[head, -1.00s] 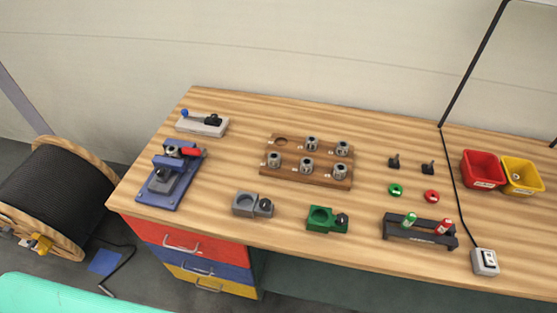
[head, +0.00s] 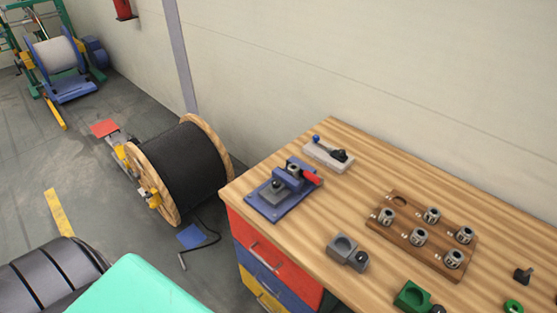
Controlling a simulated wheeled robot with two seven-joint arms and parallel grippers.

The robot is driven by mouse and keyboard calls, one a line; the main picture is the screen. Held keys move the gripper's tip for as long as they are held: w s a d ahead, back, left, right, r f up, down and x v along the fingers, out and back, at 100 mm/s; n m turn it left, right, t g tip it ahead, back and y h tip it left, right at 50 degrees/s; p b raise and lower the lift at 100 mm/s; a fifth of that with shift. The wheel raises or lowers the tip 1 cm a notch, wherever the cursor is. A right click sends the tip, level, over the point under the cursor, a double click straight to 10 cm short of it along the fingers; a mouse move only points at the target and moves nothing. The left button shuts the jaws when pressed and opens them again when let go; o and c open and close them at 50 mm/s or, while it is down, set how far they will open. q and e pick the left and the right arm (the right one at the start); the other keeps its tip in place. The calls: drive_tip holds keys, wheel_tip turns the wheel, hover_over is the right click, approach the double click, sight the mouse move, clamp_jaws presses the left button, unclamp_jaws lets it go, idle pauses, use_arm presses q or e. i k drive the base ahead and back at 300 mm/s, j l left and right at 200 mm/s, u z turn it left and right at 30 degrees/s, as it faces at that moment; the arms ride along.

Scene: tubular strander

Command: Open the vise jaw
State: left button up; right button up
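A vise with a blue base (head: 284,193) sits at the left end of the wooden workbench. It has a grey block, a blue upright jaw part and a red handle (head: 312,177) pointing to the right. The gap between its jaws is too small to judge from here. Neither of my grippers shows in the head view.
Behind the vise is a grey plate with a black, blue-tipped lever (head: 328,154). A grey holder (head: 347,251), a green holder (head: 413,297) and a wooden rack (head: 422,235) of metal collars lie to the right. A cable reel (head: 180,168) stands left of the workbench (head: 391,155).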

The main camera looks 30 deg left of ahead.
sight(282, 179)
drive_tip(key=u, duration=0.95)
